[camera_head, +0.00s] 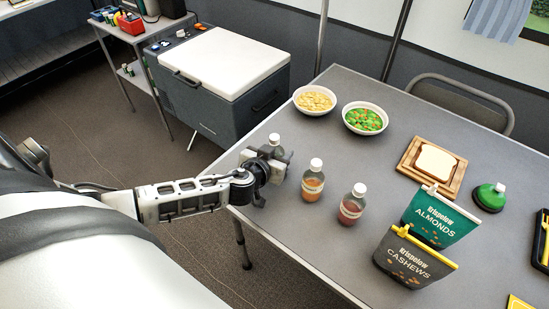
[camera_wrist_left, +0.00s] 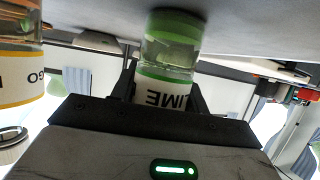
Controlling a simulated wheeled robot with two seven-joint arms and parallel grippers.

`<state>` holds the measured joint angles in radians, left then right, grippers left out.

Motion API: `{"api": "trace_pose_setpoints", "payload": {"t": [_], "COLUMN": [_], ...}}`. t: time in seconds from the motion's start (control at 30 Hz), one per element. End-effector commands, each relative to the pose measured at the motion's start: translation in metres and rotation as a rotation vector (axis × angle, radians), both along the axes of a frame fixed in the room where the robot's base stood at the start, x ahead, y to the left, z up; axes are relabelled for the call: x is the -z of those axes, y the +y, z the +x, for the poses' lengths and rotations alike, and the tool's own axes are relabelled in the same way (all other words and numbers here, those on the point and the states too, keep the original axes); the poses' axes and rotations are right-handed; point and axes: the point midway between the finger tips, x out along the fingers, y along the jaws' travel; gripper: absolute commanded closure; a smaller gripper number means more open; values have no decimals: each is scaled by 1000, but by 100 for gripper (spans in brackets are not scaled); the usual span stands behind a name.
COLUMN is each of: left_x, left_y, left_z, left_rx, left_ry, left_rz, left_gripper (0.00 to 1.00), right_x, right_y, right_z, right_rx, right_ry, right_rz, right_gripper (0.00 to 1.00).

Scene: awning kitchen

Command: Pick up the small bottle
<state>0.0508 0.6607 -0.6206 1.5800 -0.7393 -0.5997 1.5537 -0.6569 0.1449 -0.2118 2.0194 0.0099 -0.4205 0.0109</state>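A small clear bottle with a white cap (camera_head: 274,140) stands on the table, at the left end of a row of bottles. In the left wrist view, which is upside down, the same bottle (camera_wrist_left: 171,52) shows a green-banded white label reading LIME, and its base meets the table. My left gripper (camera_head: 275,168) is at this bottle and hides its lower part in the head view. In the wrist view its black fingers (camera_wrist_left: 165,92) lie close along both sides of the bottle; whether they press on it cannot be told. My right gripper is not in view.
An orange-labelled bottle (camera_head: 313,181) and a reddish bottle (camera_head: 352,205) stand just right of my gripper. Two bowls (camera_head: 314,100) (camera_head: 365,118), a bread board (camera_head: 432,168) and snack bags (camera_head: 437,218) (camera_head: 413,258) are farther off. The grey table (camera_head: 290,225) is clear at its front-left edge.

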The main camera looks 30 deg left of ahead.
Motion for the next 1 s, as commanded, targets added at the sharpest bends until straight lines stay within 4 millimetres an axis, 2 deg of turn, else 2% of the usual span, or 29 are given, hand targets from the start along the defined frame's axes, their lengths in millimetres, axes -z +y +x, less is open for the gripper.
{"api": "trace_pose_setpoints", "payload": {"t": [0.37, 0.47, 0.6, 0.9, 1.0], "left_x": [-5, -13, -35, -92, -99], "left_y": [0, 0, 0, -26, -37], "left_z": [0, 0, 0, -44, -64], "left_rx": [0, -1, 0, 3, 2], "left_ry": [-2, -3, -4, -2, 1], "left_rz": [-1, -1, -3, -3, -6], "left_gripper": [73, 73, 73, 73, 73], "right_x": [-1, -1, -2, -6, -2], "right_y": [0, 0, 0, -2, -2], "right_z": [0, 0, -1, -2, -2], "right_rx": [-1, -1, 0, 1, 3], "right_ry": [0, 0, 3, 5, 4], "right_rz": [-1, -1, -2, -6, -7], "right_gripper": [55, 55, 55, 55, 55]}}
